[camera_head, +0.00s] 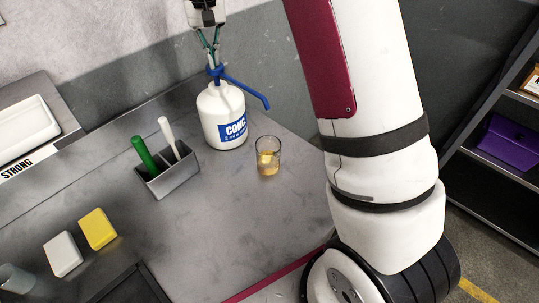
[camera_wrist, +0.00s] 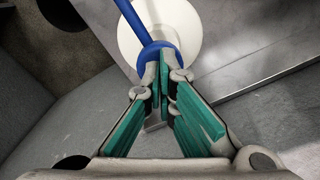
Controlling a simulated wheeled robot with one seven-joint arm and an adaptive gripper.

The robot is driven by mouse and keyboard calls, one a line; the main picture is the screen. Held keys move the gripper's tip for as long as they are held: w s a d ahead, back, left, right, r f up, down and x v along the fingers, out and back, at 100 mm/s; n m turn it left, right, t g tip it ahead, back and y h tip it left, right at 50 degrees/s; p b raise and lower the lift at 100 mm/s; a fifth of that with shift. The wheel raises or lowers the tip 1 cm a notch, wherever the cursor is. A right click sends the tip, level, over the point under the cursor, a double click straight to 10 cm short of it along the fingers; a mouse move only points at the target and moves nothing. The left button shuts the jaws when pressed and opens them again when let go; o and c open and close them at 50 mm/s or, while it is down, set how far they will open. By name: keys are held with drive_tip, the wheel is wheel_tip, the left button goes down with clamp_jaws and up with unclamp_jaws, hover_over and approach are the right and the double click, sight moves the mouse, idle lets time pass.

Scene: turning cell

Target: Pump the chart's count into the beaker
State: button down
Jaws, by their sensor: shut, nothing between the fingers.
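A white pump bottle (camera_head: 221,112) with a blue label reading "CONC" stands upright on the grey bench. Its blue spout (camera_head: 246,88) reaches right and down toward the beaker (camera_head: 268,163), a clear glass with some amber liquid in it. My gripper (camera_head: 214,64) is shut and empty, pointing down right over the blue pump head; I cannot tell whether it touches. In the wrist view the closed green-padded fingertips (camera_wrist: 163,65) overlap the blue pump collar, with the white bottle (camera_wrist: 188,28) beyond and the spout (camera_wrist: 130,17) running up left. The chart is not clearly in view.
A metal holder (camera_head: 170,180) with a green and a white handle stands left of the bottle. A yellow block (camera_head: 98,229) and a white block (camera_head: 63,254) lie front left. A white tray (camera_head: 22,130) sits above a "STRONG" label (camera_head: 28,162).

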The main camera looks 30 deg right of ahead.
drive_tip(key=shift+r, duration=1.7)
drive_tip(key=shift+f, duration=0.15)
drive_tip(key=shift+f, duration=2.45)
drive_tip(key=shift+r, duration=2.6)
drive_tip(key=shift+r, duration=0.1)
wheel_tip(320, 180, up, 6)
drive_tip(key=shift+f, duration=0.1)
